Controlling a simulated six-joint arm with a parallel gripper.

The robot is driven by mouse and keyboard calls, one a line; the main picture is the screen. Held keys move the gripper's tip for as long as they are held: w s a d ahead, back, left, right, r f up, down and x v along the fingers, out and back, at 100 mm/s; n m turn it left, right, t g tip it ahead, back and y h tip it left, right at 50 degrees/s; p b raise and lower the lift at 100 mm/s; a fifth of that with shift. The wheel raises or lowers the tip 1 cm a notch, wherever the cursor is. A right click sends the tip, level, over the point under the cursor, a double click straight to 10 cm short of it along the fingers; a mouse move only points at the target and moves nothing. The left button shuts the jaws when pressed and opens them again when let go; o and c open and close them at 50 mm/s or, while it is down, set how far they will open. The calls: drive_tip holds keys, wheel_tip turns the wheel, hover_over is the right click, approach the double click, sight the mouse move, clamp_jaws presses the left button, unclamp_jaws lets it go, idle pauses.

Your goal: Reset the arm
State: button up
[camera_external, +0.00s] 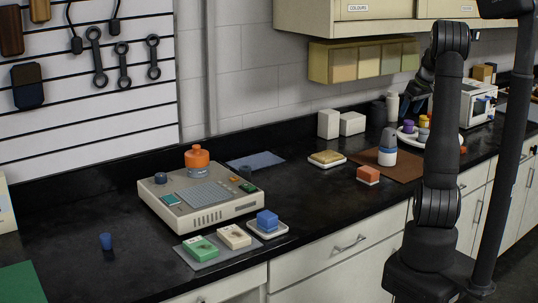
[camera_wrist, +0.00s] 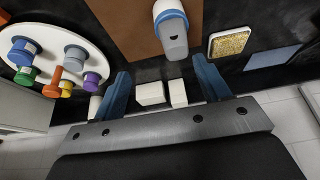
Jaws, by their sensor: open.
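My gripper (camera_wrist: 163,70) shows in the wrist view with its two blue fingers spread wide and nothing between them. Beyond the fingers are a brown mat (camera_wrist: 122,28) and a grey, white and blue bottle (camera_wrist: 172,28). Two white blocks (camera_wrist: 150,93) show in the gap between the fingers, farther off. In the external view my gripper (camera_external: 408,102) is raised at the right above the counter, mostly hidden behind my arm, apart from the things below. The bottle (camera_external: 387,148) stands upright on the brown mat (camera_external: 400,170).
A beige device (camera_external: 225,208) with an orange-topped jar (camera_external: 197,161) stands mid-counter. A red-orange block (camera_external: 368,175), a sponge on a dish (camera_external: 327,159) and a blue block on a dish (camera_external: 267,221) are nearby. A white tray (camera_wrist: 50,38) holds several coloured pieces. Cabinets (camera_external: 350,25) overhang the back.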

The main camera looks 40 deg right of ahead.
drive_tip(key=w+a+n+y, duration=0.1)
drive_tip(key=w+a+n, duration=0.1)
drive_tip(key=w+a, duration=1.6)
drive_tip(key=w+a+n, duration=0.1)
drive_tip(key=w+a, duration=0.2)
drive_tip(key=a, duration=0.3)
drive_tip(key=w+a+n, duration=0.1)
drive_tip(key=w+a, duration=0.2)
drive_tip(key=a, duration=0.4)
drive_tip(key=w+a+n+y, duration=0.1)
drive_tip(key=w+a, duration=0.3)
drive_tip(key=a, duration=0.3)
drive_tip(key=shift+a, duration=0.2)
